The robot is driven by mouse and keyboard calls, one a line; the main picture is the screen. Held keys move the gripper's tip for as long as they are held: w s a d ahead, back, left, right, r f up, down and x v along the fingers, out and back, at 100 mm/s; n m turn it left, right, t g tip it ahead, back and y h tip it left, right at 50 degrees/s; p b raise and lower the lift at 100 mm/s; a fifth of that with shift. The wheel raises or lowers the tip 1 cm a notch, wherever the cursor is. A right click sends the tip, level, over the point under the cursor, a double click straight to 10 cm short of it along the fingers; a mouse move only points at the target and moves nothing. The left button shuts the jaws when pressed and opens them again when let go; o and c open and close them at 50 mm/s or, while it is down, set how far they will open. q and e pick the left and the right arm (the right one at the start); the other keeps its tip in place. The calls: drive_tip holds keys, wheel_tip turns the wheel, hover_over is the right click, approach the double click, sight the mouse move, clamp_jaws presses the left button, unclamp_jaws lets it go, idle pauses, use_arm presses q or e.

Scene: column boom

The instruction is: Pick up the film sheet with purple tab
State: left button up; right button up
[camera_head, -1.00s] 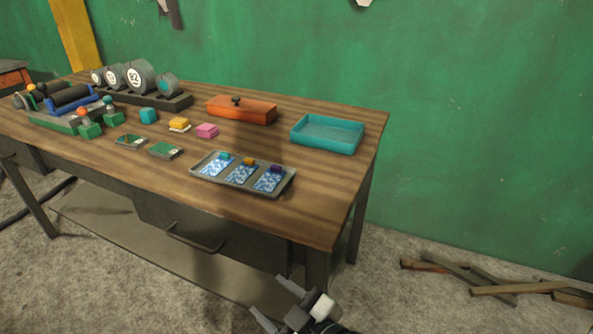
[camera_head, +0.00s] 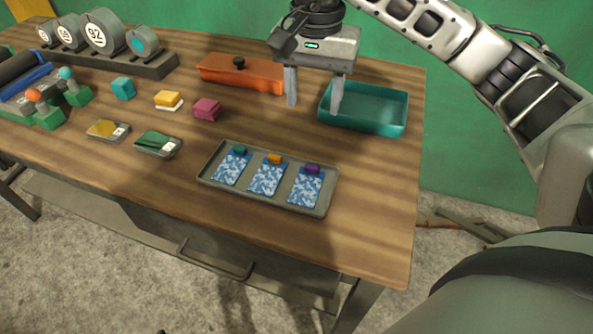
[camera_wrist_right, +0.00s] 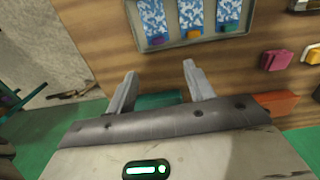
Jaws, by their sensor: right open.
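The film sheet with purple tab (camera_head: 306,188) is blue and white patterned and lies at the right end of a grey tray (camera_head: 256,201). Beside it lie the sheets with orange tab (camera_head: 267,178) and teal tab (camera_head: 232,166). My right gripper (camera_head: 314,107) is open and empty, fingers pointing down, above the table behind the tray. In the right wrist view, the purple-tab sheet (camera_wrist_right: 152,19) is the leftmost, beyond my open right gripper (camera_wrist_right: 159,69) and apart from it. My left gripper is not in view.
A teal bin (camera_head: 372,122) is behind the tray to the right, partly behind a finger. An orange box (camera_head: 240,75) with a dark knob, pink block (camera_head: 207,109) and yellow block (camera_head: 168,99) stand farther left. The table's front right corner is clear.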

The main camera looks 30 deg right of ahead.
hover_over(312, 167)
wheel_tip(312, 167, down, 9)
drive_tip(key=shift+f, duration=0.2)
wheel_tip(312, 167, down, 5)
drive_tip(key=shift+f+p, duration=0.2)
drive_tip(key=shift+p, duration=0.5)
drive_tip(key=shift+f, duration=0.35)
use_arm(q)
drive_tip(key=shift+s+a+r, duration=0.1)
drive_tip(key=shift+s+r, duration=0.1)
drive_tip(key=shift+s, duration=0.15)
use_arm(e)
drive_tip(key=c, duration=1)
